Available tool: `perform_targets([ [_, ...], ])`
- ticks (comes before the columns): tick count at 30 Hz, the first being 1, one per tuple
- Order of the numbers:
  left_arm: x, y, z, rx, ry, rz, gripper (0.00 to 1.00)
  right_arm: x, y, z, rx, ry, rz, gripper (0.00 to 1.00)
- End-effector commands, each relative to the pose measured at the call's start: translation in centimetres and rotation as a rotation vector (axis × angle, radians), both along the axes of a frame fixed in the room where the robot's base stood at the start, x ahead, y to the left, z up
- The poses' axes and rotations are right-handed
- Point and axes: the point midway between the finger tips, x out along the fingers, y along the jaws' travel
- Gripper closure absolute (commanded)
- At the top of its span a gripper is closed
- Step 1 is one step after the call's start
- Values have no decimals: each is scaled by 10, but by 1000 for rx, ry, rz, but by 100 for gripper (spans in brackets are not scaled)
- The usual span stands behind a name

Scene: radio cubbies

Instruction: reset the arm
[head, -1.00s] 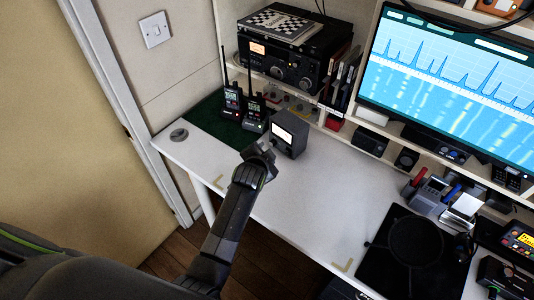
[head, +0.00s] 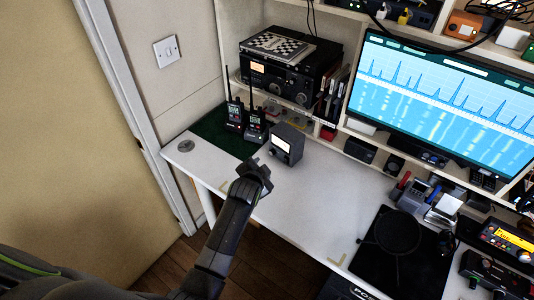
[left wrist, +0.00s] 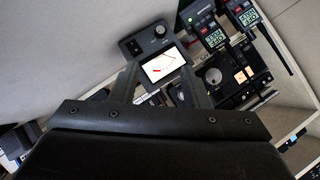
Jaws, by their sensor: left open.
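My left gripper (head: 262,168) is over the front left part of the white desk, its arm coming in from the lower left. In the left wrist view its two fingers (left wrist: 160,82) stand apart with nothing held between them. A dark grey meter box (head: 286,144) with a lit white dial stands upright on the desk just beyond the gripper. In the left wrist view the meter box (left wrist: 157,48) shows beyond and between the fingers, apparently apart from them. My right gripper is in neither current view.
Two handheld radios (head: 235,113) stand on a green mat (head: 211,127) behind the meter. A large black radio (head: 286,73) sits on the shelf. A monitor (head: 440,100) and a black mat (head: 410,265) are at right. The desk middle (head: 325,190) is clear.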

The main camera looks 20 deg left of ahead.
Motion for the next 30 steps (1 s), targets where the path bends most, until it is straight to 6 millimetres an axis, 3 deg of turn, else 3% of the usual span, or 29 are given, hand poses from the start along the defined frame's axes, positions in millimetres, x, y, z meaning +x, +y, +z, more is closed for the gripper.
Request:
perform_targets([
  [7,-5,4,-2,-7,9,11,58,0,0,0,0,0,0,100],
  [11,-36,28,-12,-53,65,78,58,-1,0,0,0,1,0,100],
  [16,-120,73,-24,-166,201,244,58,-2,0,0,-1,2,0,100],
  [21,-213,104,-21,-272,337,409,58,-3,0,0,-1,4,0,100],
  [24,-255,112,-14,-314,396,480,58,-4,0,0,-1,6,-2,100],
  [30,-315,119,2,-365,483,577,58,-5,0,0,-1,6,-2,100],
])
